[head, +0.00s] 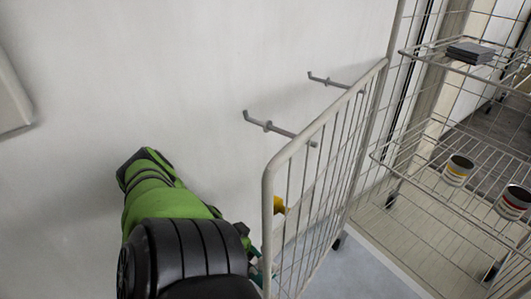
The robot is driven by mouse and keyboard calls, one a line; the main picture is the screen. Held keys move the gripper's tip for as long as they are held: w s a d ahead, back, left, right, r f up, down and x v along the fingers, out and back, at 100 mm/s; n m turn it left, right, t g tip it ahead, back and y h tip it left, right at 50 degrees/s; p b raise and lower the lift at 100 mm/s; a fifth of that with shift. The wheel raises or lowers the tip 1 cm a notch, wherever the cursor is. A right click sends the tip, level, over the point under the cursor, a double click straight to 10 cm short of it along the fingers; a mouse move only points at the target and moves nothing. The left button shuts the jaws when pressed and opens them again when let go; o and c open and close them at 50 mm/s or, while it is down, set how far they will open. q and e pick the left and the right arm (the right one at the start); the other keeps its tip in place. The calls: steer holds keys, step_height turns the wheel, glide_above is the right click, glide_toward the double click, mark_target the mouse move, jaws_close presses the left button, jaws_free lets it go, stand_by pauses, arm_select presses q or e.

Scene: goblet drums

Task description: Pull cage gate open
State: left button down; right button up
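The cage gate (326,127) is a pale metal frame with thin upright bars and a rounded upper corner. It stands open at an angle in the middle of the head view, its near edge towards me and its far edge by the cage's upright post. My green and black arm is at the lower left, beside the gate's near edge. Small dark teal parts show between this arm and the gate's lower near edge. They may be my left gripper, but its fingers are mostly hidden, and I cannot tell whether it grips the frame. My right gripper is not visible.
The wire cage's shelves (437,165) at right hold dark flat boxes (470,53) and two cans (457,170) (514,202). Two grey hooks (280,129) (335,82) jut from the white wall behind the gate. A small yellow thing (280,205) shows through the bars.

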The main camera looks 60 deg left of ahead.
mark_target(259, 261)
arm_select(q)
steer(key=shift+s+a+f, duration=0.1)
steer(key=shift+s, duration=0.05)
steer(key=c, duration=1)
jaws_free()
steer(key=shift+r, duration=5.05)
